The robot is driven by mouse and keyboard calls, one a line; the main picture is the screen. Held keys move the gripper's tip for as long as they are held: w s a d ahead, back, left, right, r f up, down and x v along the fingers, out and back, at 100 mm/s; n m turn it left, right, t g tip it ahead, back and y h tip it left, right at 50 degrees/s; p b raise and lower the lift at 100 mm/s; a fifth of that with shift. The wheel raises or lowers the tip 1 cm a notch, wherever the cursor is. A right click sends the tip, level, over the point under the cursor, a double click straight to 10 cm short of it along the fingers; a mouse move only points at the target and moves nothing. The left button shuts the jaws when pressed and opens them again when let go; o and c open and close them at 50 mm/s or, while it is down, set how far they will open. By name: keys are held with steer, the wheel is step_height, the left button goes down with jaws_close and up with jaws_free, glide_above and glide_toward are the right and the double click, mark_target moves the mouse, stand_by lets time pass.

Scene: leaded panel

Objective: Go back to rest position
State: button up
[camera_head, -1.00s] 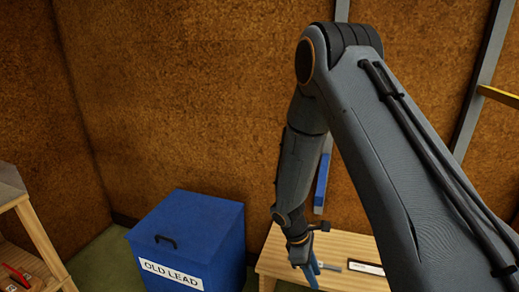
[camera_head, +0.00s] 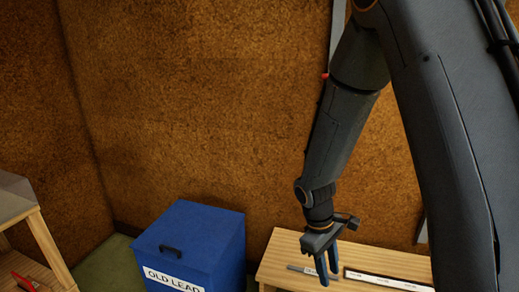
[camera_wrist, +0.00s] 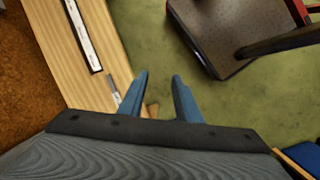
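My gripper (camera_head: 328,268) hangs over the wooden bench in the head view, fingers pointing down. In the wrist view its two blue fingers (camera_wrist: 160,98) stand apart with nothing between them. It is open and empty. The wooden bench (camera_head: 285,248) carries a long white strip with dark markings (camera_head: 385,280) and a small grey tool (camera_head: 298,268) beside the fingers. The strip also shows in the wrist view (camera_wrist: 82,35).
A blue lidded bin (camera_head: 190,240) marked OLD LEAD stands left of the bench. A wooden shelf unit (camera_head: 45,250) is at the far left. A dark platform (camera_wrist: 215,45) stands on the green floor (camera_wrist: 150,35) in the wrist view. A brown cork-like wall rises behind.

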steer(key=s+r+m+y+p, duration=0.1)
steer(key=s+r+m, duration=0.3)
steer(key=r, duration=0.5)
steer(key=s+r+m+t+y+p, duration=0.1)
steer(key=s+r+m+p, duration=0.3)
steer(key=s+r, duration=0.5)
steer(key=shift+d+m+y+p, duration=0.3)
steer(key=shift+d+m, duration=0.1)
steer(key=shift+m, duration=0.1)
steer(key=shift+r, duration=0.1)
